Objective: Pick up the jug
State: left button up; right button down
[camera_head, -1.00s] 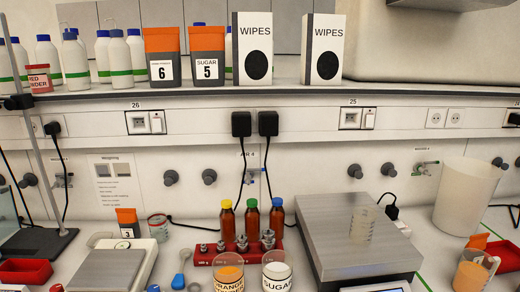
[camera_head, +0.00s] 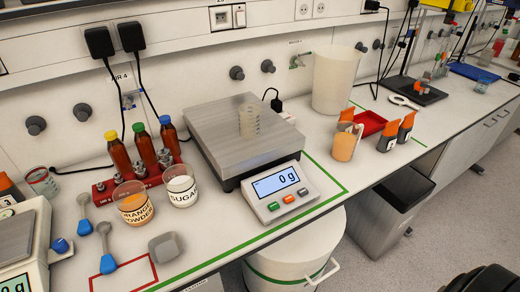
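A small jug (camera_head: 344,145) with a handle and orange contents stands upright on the white bench, right of the balance and outside the green line. A larger translucent, wide-mouthed container (camera_head: 335,82) stands behind it near the wall. A clear ribbed beaker (camera_head: 249,123) stands on the metal plate of the balance (camera_head: 219,146), whose display reads 0 g. Neither of my grippers is in view.
Orange powder (camera_head: 133,208) and sugar (camera_head: 181,190) cups stand left of the balance, near several bottles (camera_head: 144,145) in a red rack. The bench front edge is close.

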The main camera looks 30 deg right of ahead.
aim_at(347, 134)
jog(key=z, duration=1.5)
